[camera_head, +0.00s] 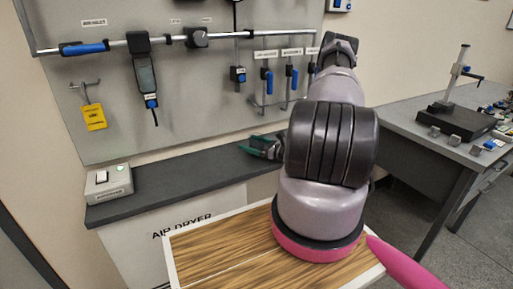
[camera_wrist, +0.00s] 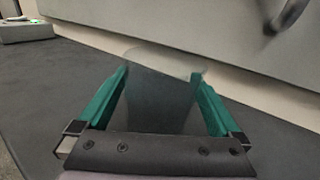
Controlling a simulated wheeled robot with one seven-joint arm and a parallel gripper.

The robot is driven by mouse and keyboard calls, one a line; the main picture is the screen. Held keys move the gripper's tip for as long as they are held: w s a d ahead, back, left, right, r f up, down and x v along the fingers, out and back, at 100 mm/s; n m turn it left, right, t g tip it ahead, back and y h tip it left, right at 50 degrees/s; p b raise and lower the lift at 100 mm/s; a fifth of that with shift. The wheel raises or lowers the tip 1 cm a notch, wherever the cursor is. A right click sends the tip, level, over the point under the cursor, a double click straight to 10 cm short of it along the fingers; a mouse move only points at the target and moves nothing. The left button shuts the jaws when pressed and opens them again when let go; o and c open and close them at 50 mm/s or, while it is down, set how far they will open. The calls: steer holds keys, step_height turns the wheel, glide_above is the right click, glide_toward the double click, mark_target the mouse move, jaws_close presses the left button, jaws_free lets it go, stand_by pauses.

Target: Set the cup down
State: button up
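A clear, see-through cup (camera_wrist: 163,88) shows in the wrist view between the two green fingers of my gripper (camera_wrist: 160,76). The fingers lie along its left and right sides and appear to touch it. The dark grey counter shows through the cup. I cannot tell whether its base touches the counter. In the head view my gripper (camera_head: 258,146) is low over the dark counter (camera_head: 190,182), close to the wall, partly hidden by my arm. The cup cannot be made out clearly there.
A grey box with a green light (camera_head: 109,183) stands at the counter's left end. A tool panel (camera_head: 200,85) with hanging gauges rises behind. A wood-topped surface (camera_head: 225,262) is in front. A grey bench (camera_head: 410,118) with a stand is at right. Counter between box and gripper is clear.

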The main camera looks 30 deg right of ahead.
steer(key=c, duration=1.3)
steer(key=shift+r, duration=0.1)
steer(key=shift+c, duration=0.2)
steer(key=shift+s+r, duration=0.2)
steer(key=shift+r, duration=0.3)
step_height(320, 180, up, 6)
steer(key=f, duration=0.1)
steer(key=s, duration=1.9)
steer(key=shift+s+d+r, duration=0.25)
steer(key=shift+r, duration=0.15)
